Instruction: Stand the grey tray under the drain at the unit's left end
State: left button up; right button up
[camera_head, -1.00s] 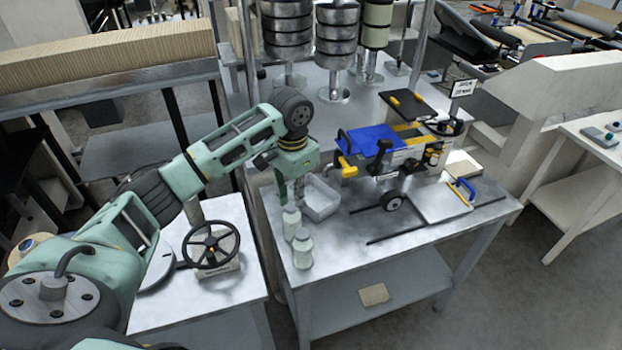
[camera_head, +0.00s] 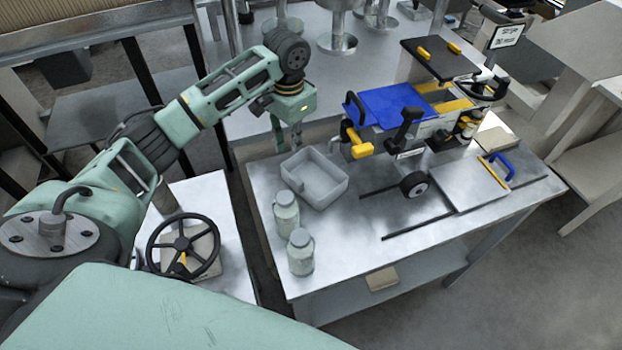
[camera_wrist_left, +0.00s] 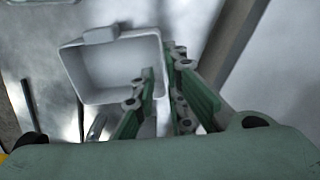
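The grey tray (camera_head: 322,192) is an open, upright box on the metal bench, left of the unit. The unit (camera_head: 437,124) has a blue cover and yellow parts. A yellow-handled valve (camera_head: 360,145) with a small grey spout sits at its left end, to the right of the tray. My left gripper (camera_head: 290,148) points down at the tray's back-left edge. In the left wrist view its fingers (camera_wrist_left: 159,60) appear apart, one on each side of a wall of the tray (camera_wrist_left: 112,66). Contact with the wall is unclear. My right gripper is not in view.
Two capped jars (camera_head: 300,252) stand in front of the tray, near the bench's left edge. A handwheel (camera_head: 184,248) stands on a separate lower table at left. The front bench top is mostly clear.

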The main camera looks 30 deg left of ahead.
aim_at(293, 169)
pick_arm(q)
jog(key=f, duration=0.3)
jog(key=shift+w+a, duration=0.2)
jog(key=shift+w, duration=0.2)
jog(key=shift+s+f+p, duration=0.25)
jog(key=shift+f+p, duration=0.25)
jog(key=shift+f, duration=0.2)
notch_tip(293, 169, down, 4)
jog(key=shift+s+r+p, duration=0.15)
jog(key=shift+r+p, duration=0.05)
jog(key=shift+p, duration=0.3)
jog(key=shift+f, duration=0.35)
jog(key=shift+c, duration=0.3)
grip_shut()
jog(key=shift+r, duration=0.1)
